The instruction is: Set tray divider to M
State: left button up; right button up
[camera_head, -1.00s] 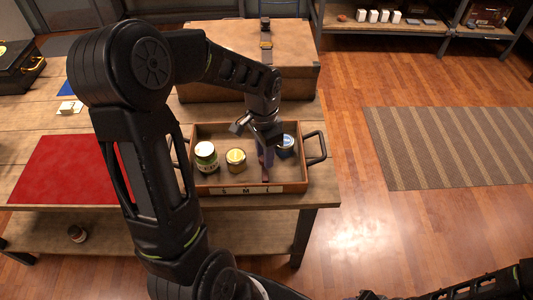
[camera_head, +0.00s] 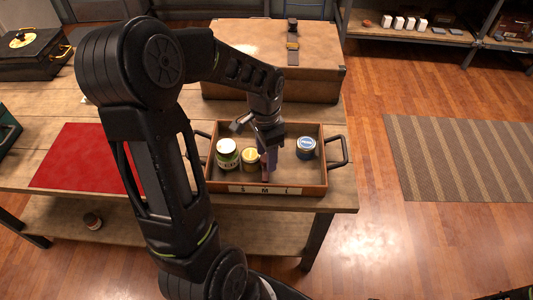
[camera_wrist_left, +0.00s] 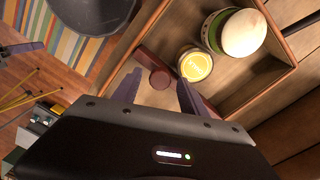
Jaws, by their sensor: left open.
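The wooden tray (camera_head: 315,187) sits on the table's right end, with a pale label strip (camera_head: 265,190) marked S, M and L along its front. A reddish-brown divider piece (camera_head: 264,168) shows near the front wall, roughly behind the M. In the left wrist view a round brown knob (camera_wrist_left: 160,79) lies between the fingertips. My left gripper (camera_head: 267,158) reaches down into the tray, its jaws open around the knob; contact cannot be told. The gripper hides much of the divider.
A green jar with a white lid (camera_head: 227,154) and a yellow-lidded jar (camera_head: 250,160) stand left of the gripper. A blue tin (camera_head: 306,148) stands to its right. A large chest (camera_head: 240,60) is behind the tray. A red mat (camera_head: 85,160) lies left.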

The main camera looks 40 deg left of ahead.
pick_arm(q)
jog(key=shift+r, duration=0.15)
notch_tip(320, 180, up, 8)
jog(key=shift+a+f+b, duration=0.15)
jog(key=shift+f+b, duration=0.1)
jog(key=shift+b, duration=0.15)
dwell(0.5)
